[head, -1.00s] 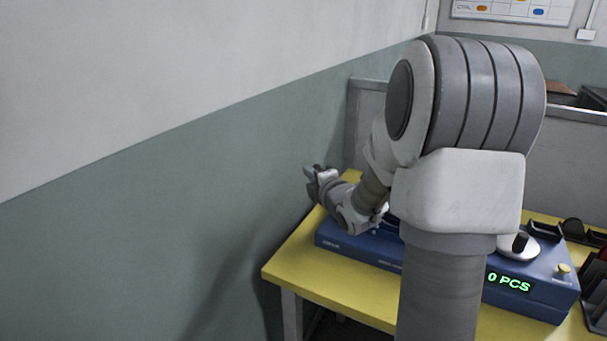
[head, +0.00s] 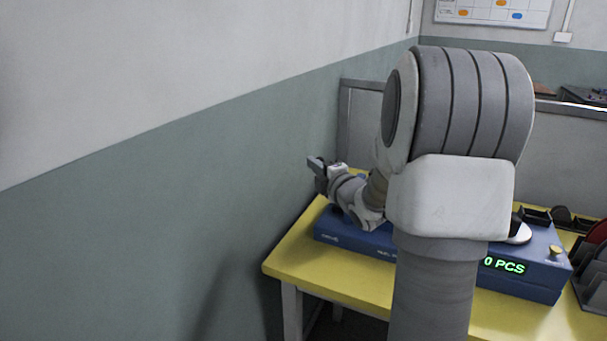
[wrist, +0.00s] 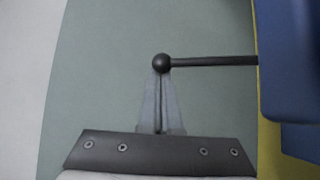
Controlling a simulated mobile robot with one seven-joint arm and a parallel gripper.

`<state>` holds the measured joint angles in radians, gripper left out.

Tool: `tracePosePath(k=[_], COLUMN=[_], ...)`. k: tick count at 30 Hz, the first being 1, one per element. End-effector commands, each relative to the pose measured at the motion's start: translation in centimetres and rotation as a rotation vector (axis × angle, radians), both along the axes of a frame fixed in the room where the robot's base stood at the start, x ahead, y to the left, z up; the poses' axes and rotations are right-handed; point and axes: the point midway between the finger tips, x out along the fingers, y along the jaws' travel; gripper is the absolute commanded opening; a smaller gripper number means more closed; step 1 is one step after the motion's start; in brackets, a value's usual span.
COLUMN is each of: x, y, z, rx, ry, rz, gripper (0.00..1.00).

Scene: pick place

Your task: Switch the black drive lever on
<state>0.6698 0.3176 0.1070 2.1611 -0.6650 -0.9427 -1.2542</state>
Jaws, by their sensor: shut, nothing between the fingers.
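The black drive lever (wrist: 212,61) shows in the wrist view as a thin dark rod with a round ball knob (wrist: 162,63) at its left end. It reaches out leftward from the blue machine (wrist: 287,62). My gripper (wrist: 160,75) is shut, with its fingertips at the knob; I cannot tell whether they touch it. In the head view my gripper (head: 313,163) is at the left end of the blue machine (head: 340,238), near the wall. The lever cannot be made out in the head view.
The machine stands on a yellow table (head: 285,262) and has a green display (head: 503,265) reading 0 PCS. A green and white wall (head: 200,180) runs close along the left. Dark racks (head: 590,280) stand at the right. My arm hides the machine's middle.

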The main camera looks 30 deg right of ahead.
Motion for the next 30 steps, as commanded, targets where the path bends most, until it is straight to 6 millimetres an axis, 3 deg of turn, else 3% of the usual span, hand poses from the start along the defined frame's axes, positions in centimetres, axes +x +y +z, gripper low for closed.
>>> tracePosePath(k=[15, 30], x=[-3.6, -5.5], y=[-3.7, -5.1], z=[1.2, 1.4], rx=[-0.002, 0.0], ry=[0.0, 0.002], rz=[-0.003, -0.002], gripper=[0.0, 0.0])
